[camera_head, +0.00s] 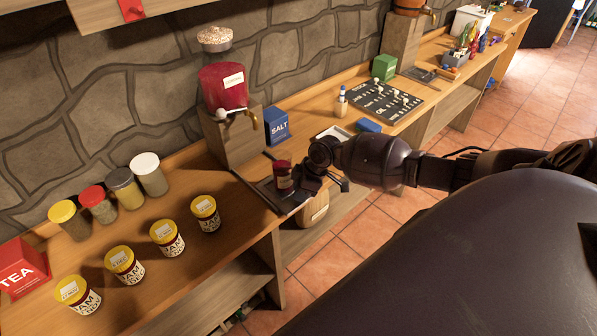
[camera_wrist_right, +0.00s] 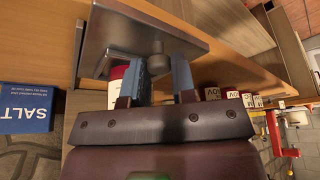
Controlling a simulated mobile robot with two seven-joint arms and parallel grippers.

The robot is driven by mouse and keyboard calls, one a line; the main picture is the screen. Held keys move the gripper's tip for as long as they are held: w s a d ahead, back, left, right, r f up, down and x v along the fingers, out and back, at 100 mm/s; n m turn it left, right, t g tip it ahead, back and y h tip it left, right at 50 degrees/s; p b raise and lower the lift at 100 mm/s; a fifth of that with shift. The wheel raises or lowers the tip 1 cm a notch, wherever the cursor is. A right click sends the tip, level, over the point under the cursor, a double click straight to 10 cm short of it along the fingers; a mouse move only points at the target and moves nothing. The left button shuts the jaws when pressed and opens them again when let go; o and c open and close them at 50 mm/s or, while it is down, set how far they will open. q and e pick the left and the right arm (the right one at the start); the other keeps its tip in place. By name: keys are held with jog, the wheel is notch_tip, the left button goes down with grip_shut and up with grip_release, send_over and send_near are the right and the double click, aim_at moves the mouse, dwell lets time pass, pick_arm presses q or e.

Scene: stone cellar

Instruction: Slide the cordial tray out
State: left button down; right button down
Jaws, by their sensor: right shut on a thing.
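The dark, flat cordial tray (camera_head: 287,203) lies on the worktop by the wooden block under the red cordial dispenser (camera_head: 222,88). Its front reaches the worktop's front edge. A small dark-red jar or glass (camera_head: 283,177) stands on it. In the right wrist view the tray (camera_wrist_right: 125,32) shows as a grey plate with a round knob (camera_wrist_right: 156,66). My right gripper (camera_head: 303,184) is at the tray's front; its two blue-grey fingers (camera_wrist_right: 158,82) are on either side of the knob, shut on it. The finger contact is partly hidden. My left gripper is not in view.
A blue salt box (camera_head: 277,126) stands right of the dispenser. Several yellow-lidded jam jars (camera_head: 166,237) stand on the worktop to the left. A black board (camera_head: 386,100) lies farther right. Open floor (camera_head: 375,215) lies before the worktop; a round wooden object (camera_head: 313,211) is below the tray.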

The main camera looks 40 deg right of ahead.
jog(key=c, duration=1)
grip_release()
jog(key=shift+o, duration=0.2)
jog(key=v, duration=1)
jog(key=shift+d+r, duration=0.15)
jog(key=shift+r, duration=0.2)
